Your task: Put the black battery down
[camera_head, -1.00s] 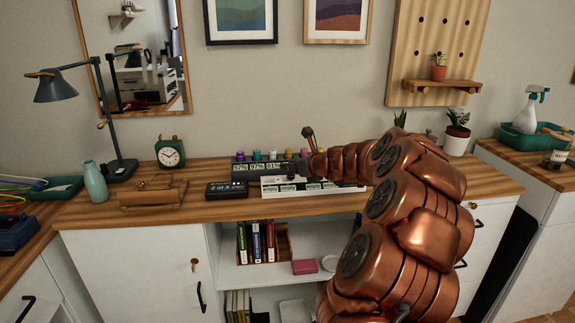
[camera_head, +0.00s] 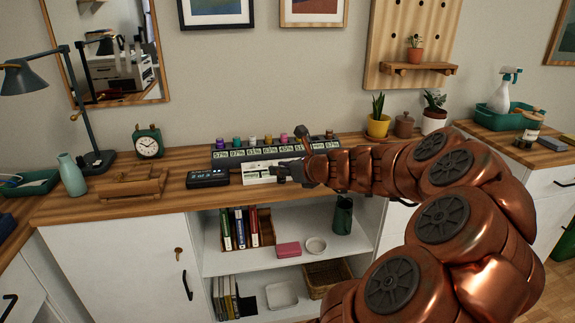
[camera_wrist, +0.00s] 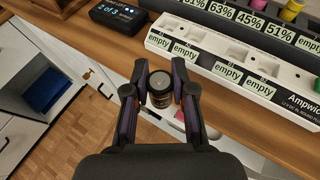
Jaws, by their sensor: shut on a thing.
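My gripper (camera_wrist: 161,90) is shut on the black battery (camera_wrist: 160,98), a dark cylinder with a pale grey top. In the wrist view it is held upright over the desk's front edge, in front of the white tray (camera_wrist: 213,62). The tray has several slots with "empty" labels and "Ampwise" lettering at its right end. In the head view my gripper (camera_head: 290,171) is at the front right of the white tray (camera_head: 250,178); the battery cannot be made out there.
A dark rack (camera_head: 228,162) with percentage labels and several coloured batteries stands behind the tray. A black display box (camera_head: 207,178) is left of the tray. A wooden organiser (camera_head: 130,183), clock (camera_head: 148,141) and potted plants (camera_head: 378,122) stand on the desk (camera_head: 180,160).

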